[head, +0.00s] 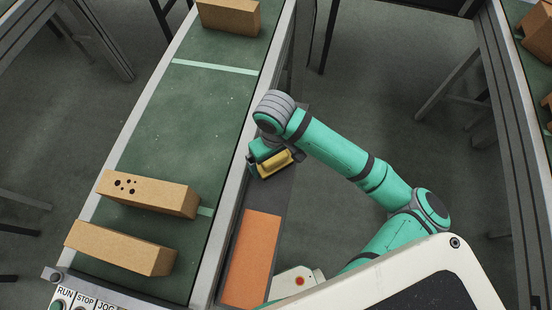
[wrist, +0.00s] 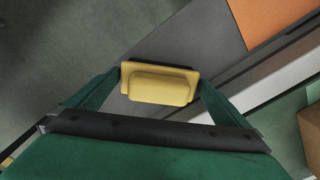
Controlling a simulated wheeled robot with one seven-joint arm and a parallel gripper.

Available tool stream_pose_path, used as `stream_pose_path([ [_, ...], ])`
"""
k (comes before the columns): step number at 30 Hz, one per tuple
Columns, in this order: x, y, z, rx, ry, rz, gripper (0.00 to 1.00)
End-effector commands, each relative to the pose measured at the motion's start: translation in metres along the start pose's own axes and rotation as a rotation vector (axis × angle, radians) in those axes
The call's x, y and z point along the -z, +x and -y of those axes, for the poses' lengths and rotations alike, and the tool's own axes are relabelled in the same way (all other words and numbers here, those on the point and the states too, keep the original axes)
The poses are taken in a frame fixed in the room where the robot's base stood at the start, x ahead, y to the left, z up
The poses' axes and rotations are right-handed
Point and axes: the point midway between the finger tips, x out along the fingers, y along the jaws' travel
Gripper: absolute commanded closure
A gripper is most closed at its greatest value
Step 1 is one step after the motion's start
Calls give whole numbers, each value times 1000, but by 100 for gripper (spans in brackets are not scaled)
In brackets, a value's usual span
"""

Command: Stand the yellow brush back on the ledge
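The yellow brush (head: 276,163) is at my gripper (head: 270,160), over the far part of the grey ledge (head: 274,190) beside the conveyor. In the wrist view the brush (wrist: 160,84) sits between the two green fingertips (wrist: 160,80), which meet its two ends. Its yellow back and raised grip face the wrist camera, and a dark strip shows along its far edge. My gripper is shut on it. The grey ledge also shows behind the brush in the wrist view (wrist: 200,45). I cannot tell whether the brush's underside touches the ledge.
An orange mat (head: 252,255) lies on the nearer part of the ledge. The green conveyor (head: 185,110) runs along the left with several bricks, including one with dark holes (head: 150,196). A metal rail (head: 232,175) separates conveyor and ledge. Open floor (head: 400,130) lies to the right.

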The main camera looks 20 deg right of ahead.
Motion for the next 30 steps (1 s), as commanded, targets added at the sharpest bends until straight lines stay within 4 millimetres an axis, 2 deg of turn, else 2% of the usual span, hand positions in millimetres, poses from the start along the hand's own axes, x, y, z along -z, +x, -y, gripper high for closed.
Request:
stream_pose_path([
  [5, 0, -3, 0, 0, 1, 0, 0],
  [8, 0, -12, -1, -2, 0, -1, 0],
  [21, 0, -95, -2, -4, 2, -1, 0],
  [25, -1, -111, -2, -3, 2, 0, 0],
  [30, -1, -122, -2, 0, 3, 0, 0],
])
